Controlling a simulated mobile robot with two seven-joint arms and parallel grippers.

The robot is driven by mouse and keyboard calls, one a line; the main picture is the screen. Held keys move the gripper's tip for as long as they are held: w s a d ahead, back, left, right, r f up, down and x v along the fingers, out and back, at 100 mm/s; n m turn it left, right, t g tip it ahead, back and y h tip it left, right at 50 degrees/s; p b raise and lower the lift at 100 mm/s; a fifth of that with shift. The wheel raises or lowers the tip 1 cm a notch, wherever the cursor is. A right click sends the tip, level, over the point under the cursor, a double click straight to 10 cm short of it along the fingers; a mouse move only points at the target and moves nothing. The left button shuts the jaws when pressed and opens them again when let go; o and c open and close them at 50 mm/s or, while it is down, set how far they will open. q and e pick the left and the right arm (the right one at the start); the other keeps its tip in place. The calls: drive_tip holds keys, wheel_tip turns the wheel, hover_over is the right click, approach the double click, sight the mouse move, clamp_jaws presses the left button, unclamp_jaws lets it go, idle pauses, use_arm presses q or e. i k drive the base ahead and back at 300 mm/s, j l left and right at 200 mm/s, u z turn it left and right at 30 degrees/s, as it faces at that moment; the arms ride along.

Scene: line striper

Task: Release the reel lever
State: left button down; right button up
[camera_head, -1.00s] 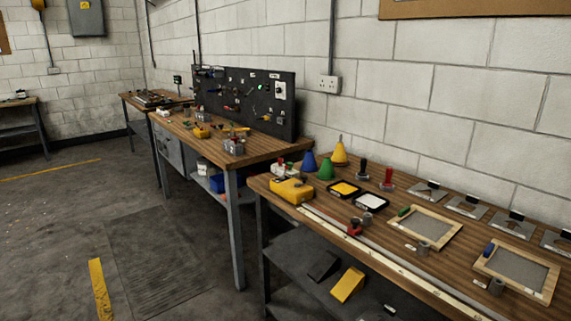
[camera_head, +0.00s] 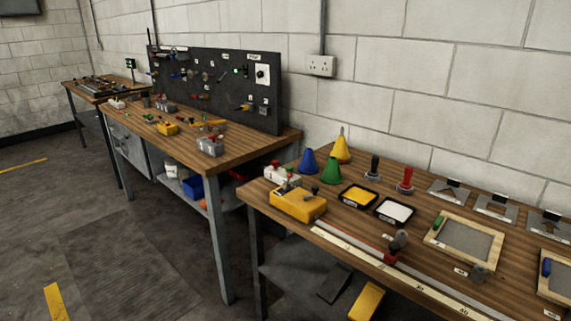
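A yellow box-shaped device (camera_head: 296,205) sits at the left end of the near wooden bench (camera_head: 262,187). A small dark knob or lever (camera_head: 312,191) stands on its top; this may be the reel lever, but its position is too small to tell. A white block with red parts (camera_head: 282,174) stands just behind the device. A long pale ruled strip (camera_head: 420,284) runs along the bench front from near the device, with a red and dark slider-like piece (camera_head: 391,255) at it. Neither gripper is in view.
Blue (camera_head: 309,161), green (camera_head: 331,171) and yellow (camera_head: 341,148) cones stand behind the device. Another bench (camera_head: 240,148) with a dark pegboard (camera_head: 215,85) stands left. The floor (camera_head: 125,265) in front is open.

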sight(286, 188)
drive_tip(key=i+j+z, duration=0.2)
drive_tip(key=i+j, duration=0.2)
drive_tip(key=j, duration=0.2)
drive_tip(key=i+j+z, duration=0.15)
drive_tip(key=j, duration=0.2)
drive_tip(key=i+j+z, duration=0.1)
drive_tip(key=j, duration=0.25)
drive_tip(key=i+j+z, duration=0.1)
drive_tip(key=i+j, duration=0.15)
drive_tip(key=i+j+z, duration=0.1)
drive_tip(key=j, duration=0.35)
